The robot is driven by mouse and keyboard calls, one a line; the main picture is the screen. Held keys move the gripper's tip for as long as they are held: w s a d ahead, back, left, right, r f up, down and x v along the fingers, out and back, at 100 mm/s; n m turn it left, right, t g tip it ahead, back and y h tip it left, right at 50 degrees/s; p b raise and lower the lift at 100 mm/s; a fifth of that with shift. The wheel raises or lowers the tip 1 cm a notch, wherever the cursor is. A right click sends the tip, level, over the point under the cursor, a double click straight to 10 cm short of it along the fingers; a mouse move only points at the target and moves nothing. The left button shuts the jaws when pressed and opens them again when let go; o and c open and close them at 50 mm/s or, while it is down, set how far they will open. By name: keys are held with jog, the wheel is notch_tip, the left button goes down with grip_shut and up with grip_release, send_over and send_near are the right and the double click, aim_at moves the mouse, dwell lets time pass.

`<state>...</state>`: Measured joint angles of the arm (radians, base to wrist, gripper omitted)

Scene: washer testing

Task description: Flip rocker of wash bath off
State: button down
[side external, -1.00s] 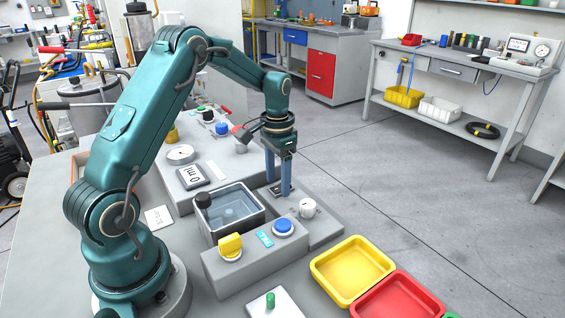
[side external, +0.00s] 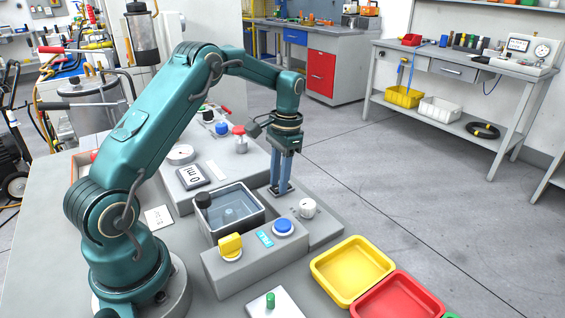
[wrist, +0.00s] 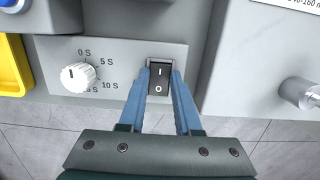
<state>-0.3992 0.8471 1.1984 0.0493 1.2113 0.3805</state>
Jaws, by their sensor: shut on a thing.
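The black rocker switch (wrist: 159,80) of the wash bath is marked I at its upper end and O at its lower end in the wrist view. Which end is pressed in is hard to tell. The wash bath (side external: 262,208), a grey tank with clear liquid, stands beside the switch panel in the side view. My gripper (side external: 281,190) points down at the panel, with its blue fingers at the rocker. In the wrist view my gripper (wrist: 160,76) has one fingertip at each side of the rocker, shut on it. In the side view the fingers mostly hide the rocker.
A white timer knob (wrist: 77,75) sits left of the rocker in the wrist view. A blue button (side external: 283,227) and a yellow knob (side external: 230,246) are on the bath's front. A yellow tray (side external: 352,270) and a red tray (side external: 398,298) lie at the front right.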

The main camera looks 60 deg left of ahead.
jog(key=shift+w+a+g, duration=0.1)
jog(key=shift+w+g, duration=0.35)
jog(key=shift+g, duration=0.45)
dwell(0.4)
jog(key=c, duration=0.6)
grip_release()
jog(key=shift+s+g, duration=0.1)
jog(key=shift+g, duration=0.2)
jog(key=shift+s+t, duration=0.3)
jog(key=shift+t, duration=0.6)
jog(key=shift+s+t, duration=0.25)
jog(key=shift+t, duration=0.65)
